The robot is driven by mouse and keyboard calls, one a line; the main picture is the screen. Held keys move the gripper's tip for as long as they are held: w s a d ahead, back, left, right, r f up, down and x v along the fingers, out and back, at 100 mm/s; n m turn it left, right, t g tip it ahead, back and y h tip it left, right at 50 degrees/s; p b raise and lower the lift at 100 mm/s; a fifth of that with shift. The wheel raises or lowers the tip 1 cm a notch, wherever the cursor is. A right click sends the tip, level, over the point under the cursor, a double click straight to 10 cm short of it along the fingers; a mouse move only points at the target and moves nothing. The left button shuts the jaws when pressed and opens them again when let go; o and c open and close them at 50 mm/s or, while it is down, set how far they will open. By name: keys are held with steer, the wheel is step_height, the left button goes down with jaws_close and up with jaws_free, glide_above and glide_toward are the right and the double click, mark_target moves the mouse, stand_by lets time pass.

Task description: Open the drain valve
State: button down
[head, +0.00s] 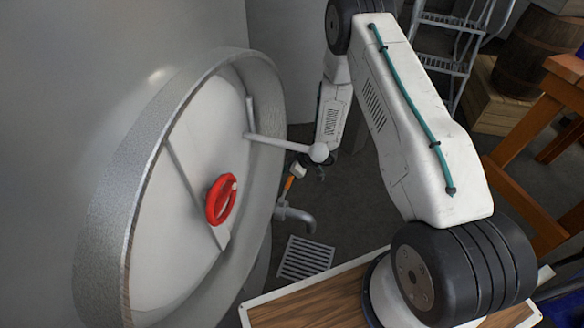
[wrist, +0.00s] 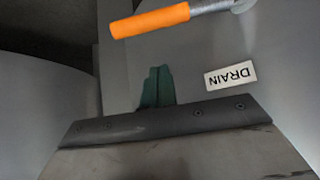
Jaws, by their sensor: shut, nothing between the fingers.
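The drain valve shows in the wrist view as an orange lever handle (wrist: 150,21) on a grey metal stem, lying nearly level across the top. A white label reading DRAIN (wrist: 230,77) appears upside down below it. My gripper (wrist: 157,72) is shut and empty, its green fingertips together just below the orange handle in the picture and apart from it. In the head view the orange handle (head: 288,185) is small, above the grey spout (head: 297,216) at the tank's lower right. There my gripper is mostly hidden behind a white ball-ended lever.
The tank's round door (head: 165,230) carries a red handwheel (head: 221,200). The white ball-ended lever (head: 285,144) sticks out towards my arm. A floor grate (head: 305,257) lies below the spout. A wooden table (head: 530,180), barrel (head: 535,55) and ladder (head: 445,45) stand at right.

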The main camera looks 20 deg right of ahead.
mark_target(289, 180)
steer(key=shift+s+d+f, duration=0.15)
steer(key=shift+d+f, duration=0.05)
steer(key=shift+f, duration=0.8)
steer(key=shift+s+d+f, duration=0.15)
steer(key=shift+f, duration=0.85)
steer(key=shift+d, duration=0.1)
steer(key=shift+s+d, duration=0.1)
steer(key=shift+d, duration=0.1)
steer(key=shift+m, duration=0.3)
